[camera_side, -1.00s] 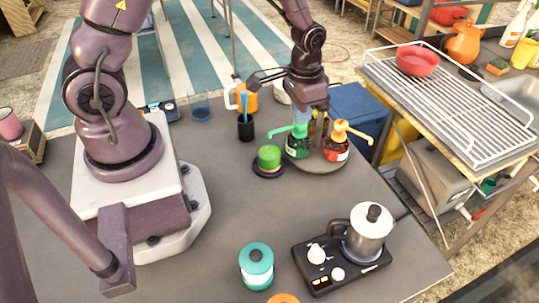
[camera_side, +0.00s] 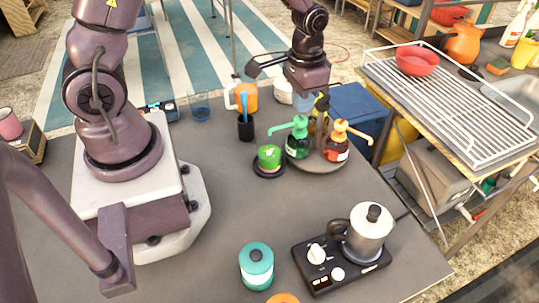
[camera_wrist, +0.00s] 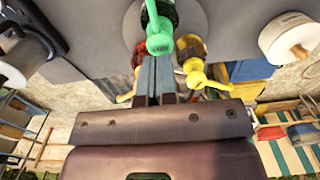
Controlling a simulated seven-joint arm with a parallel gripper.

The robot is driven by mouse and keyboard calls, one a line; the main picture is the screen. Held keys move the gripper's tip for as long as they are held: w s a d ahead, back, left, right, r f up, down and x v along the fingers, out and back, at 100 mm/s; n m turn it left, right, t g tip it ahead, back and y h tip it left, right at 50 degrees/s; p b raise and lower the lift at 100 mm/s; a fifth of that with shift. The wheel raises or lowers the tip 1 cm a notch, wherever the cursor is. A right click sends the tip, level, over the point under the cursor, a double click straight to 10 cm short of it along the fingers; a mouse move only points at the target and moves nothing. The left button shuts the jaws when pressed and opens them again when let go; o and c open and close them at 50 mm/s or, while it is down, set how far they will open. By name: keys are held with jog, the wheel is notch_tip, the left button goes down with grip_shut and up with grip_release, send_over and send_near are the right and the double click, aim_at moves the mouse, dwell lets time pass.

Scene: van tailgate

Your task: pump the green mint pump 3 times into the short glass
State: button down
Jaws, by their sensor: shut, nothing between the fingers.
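The green mint pump (camera_side: 298,148) stands on a round grey stand, its green head raised and its spout pointing left. Its head also shows in the wrist view (camera_wrist: 159,42). A short vessel that looks like a glass with green contents (camera_side: 269,156) sits on a dark round coaster below the spout's tip. I cannot make out it in the wrist view. My gripper (camera_wrist: 156,60) is shut and empty, its fingertips close to the green head in the wrist view. In the side view its body is above the pumps; whether the tips touch the head is unclear.
A red bottle with an orange pump (camera_side: 336,148) stands right of the green one, and a yellow pump (camera_side: 321,104) behind. A dark cup (camera_side: 246,128) and orange mug (camera_side: 243,97) stand behind-left. A moka pot (camera_side: 369,230) on a burner is in front. Mid-table is clear.

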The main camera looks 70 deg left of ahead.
aim_at(301, 118)
jog(key=shift+f, duration=0.1)
jog(key=shift+f, duration=1.75)
jog(key=shift+r, duration=1.85)
jog(key=shift+r, duration=2)
